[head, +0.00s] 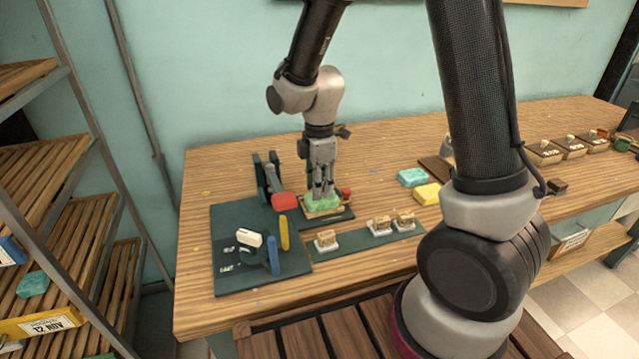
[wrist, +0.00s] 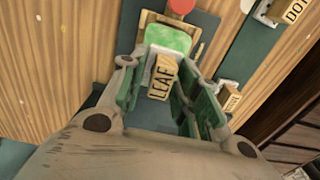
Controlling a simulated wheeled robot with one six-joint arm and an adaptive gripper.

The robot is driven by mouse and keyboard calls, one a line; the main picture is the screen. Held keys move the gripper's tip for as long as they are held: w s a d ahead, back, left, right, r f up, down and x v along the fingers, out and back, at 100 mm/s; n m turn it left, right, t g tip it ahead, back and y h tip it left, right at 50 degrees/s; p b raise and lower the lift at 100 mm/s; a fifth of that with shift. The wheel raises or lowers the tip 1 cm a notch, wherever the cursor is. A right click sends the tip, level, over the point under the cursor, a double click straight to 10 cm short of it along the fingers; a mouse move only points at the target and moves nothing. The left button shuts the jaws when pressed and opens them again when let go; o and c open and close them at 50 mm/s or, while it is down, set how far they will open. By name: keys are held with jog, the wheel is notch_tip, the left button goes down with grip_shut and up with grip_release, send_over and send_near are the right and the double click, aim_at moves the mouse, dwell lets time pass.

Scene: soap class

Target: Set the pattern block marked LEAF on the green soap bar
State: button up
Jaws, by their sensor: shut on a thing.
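The green soap bar (head: 322,203) lies in a small wooden tray (head: 338,211) on a dark mat in the head view. It also shows in the wrist view (wrist: 170,36). My gripper (head: 322,186) points straight down over the bar. In the wrist view its fingers (wrist: 160,90) are closed on the sides of the wooden pattern block marked LEAF (wrist: 163,78). The block overlaps the near end of the green bar there. I cannot tell whether it touches the bar. In the head view the fingers hide the block.
A red block-like part (head: 285,201) stands close left of the tray, and a red knob (head: 346,192) close right. Other pattern blocks (head: 381,223) sit on a green strip in front. Turquoise (head: 412,177) and yellow (head: 428,194) soap bars lie to the right.

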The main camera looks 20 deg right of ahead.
jog(key=shift+f, duration=0.5)
dwell(0.4)
jog(key=o, duration=1.5)
jog(key=shift+c, duration=0.2)
jog(key=shift+r, duration=0.1)
jog(key=shift+r, duration=2.95)
